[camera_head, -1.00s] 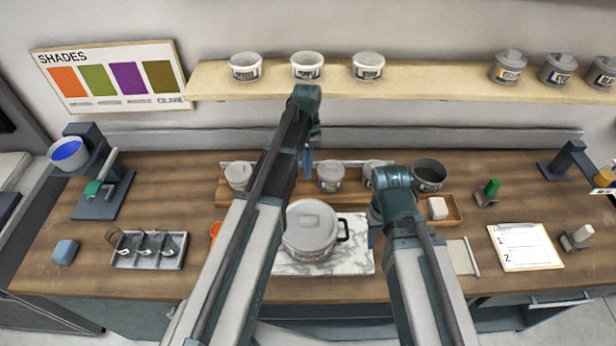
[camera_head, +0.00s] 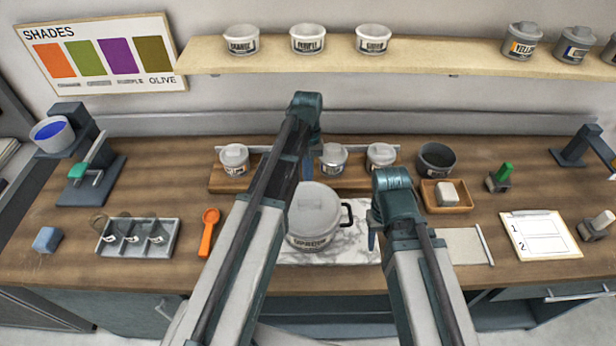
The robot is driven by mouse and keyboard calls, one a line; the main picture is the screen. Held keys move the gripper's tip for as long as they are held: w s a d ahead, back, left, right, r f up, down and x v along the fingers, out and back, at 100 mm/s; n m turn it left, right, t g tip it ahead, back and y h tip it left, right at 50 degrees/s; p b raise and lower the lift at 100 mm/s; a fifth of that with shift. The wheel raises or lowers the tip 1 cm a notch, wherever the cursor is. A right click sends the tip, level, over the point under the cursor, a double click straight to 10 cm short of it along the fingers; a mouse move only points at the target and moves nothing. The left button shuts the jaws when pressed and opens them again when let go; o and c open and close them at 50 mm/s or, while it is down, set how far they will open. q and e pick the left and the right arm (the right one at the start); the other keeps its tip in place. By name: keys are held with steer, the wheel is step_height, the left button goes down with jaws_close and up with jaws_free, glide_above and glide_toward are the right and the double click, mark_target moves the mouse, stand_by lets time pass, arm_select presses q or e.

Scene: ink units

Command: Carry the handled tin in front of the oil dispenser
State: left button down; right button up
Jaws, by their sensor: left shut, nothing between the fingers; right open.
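The handled tin (camera_head: 314,220), a pale lidded pot with a black side handle, stands upright on a marble slab (camera_head: 345,245); its label is only partly readable. My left gripper (camera_head: 307,166) is shut and empty, pointing down behind the tin near the small jars; my arm hides part of it. My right gripper (camera_head: 372,230) is open, pointing down just right of the tin's handle; its fingers are small in view. A dark stand (camera_head: 585,148) at the right edge, partly cut off, may be the oil dispenser. No readable label confirms it.
Small lidded jars (camera_head: 234,158) and a dark open bowl (camera_head: 436,160) stand behind the tin. An orange spoon (camera_head: 208,232) and a compartment tray (camera_head: 138,237) lie left. A clipboard (camera_head: 540,236) lies right. A device with a blue-filled bowl (camera_head: 52,134) stands far left.

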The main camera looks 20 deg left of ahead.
mark_target(308, 199)
arm_select(q)
steer(key=s+d, duration=0.1)
steer(key=s, duration=0.5)
steer(key=s+d, duration=0.1)
steer(key=s, duration=0.2)
steer(key=shift+s+d, duration=0.35)
steer(key=shift+s, duration=0.05)
steer(key=shift+w, duration=0.15)
steer(key=shift+r, duration=0.1)
